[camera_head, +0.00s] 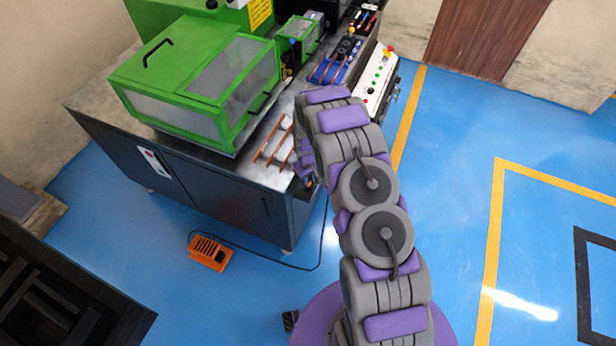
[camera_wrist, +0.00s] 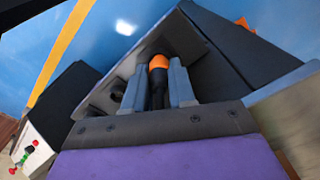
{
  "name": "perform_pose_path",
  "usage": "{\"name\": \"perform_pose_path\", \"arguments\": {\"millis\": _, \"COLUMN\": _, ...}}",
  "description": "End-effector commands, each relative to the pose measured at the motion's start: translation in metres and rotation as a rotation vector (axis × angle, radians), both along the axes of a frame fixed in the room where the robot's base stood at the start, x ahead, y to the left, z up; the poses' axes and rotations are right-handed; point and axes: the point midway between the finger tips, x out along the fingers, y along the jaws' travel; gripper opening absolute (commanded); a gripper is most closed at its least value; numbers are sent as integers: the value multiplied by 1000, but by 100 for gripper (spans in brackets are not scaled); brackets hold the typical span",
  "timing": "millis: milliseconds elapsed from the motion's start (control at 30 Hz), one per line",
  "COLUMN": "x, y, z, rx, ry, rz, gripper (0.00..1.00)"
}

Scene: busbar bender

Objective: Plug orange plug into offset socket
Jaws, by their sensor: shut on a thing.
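The orange plug (camera_wrist: 158,63) with a black body sits between the two fingers of my gripper (camera_wrist: 158,80) in the wrist view, which is shut on it. Its orange end points away from my wrist, toward a grey panel (camera_wrist: 103,97). A dark round socket (camera_wrist: 118,89) shows on this panel, just left of the fingers. The fingers hide the panel around the plug's tip, so I cannot tell whether the plug is seated or apart from it. In the head view, my gripper (camera_head: 307,178) is low at the bench's near right corner, mostly hidden by my arm.
The dark bench (camera_head: 220,185) carries a green machine (camera_head: 200,75) and copper bars (camera_head: 272,142). A control box (camera_head: 378,80) with buttons is on its right side. An orange foot pedal (camera_head: 210,253) with a black cable (camera_head: 290,264) lies on the open blue floor.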

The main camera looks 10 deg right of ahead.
Motion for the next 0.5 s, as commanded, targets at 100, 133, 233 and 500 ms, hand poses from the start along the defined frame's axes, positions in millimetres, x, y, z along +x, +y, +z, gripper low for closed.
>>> {"name": "perform_pose_path", "arguments": {"millis": 100, "x": 0, "y": 0, "z": -3, "rx": 0, "ry": 0, "rz": 0, "gripper": 0}}
{"name": "perform_pose_path", "arguments": {"millis": 133, "x": 0, "y": 0, "z": -4, "rx": 0, "ry": 0, "rz": 0, "gripper": 0}}
{"name": "perform_pose_path", "arguments": {"millis": 233, "x": 0, "y": 0, "z": -6, "rx": 0, "ry": 1, "rz": 0, "gripper": 0}}
{"name": "perform_pose_path", "arguments": {"millis": 500, "x": 0, "y": 0, "z": -9, "rx": 0, "ry": 1, "rz": 0, "gripper": 35}}
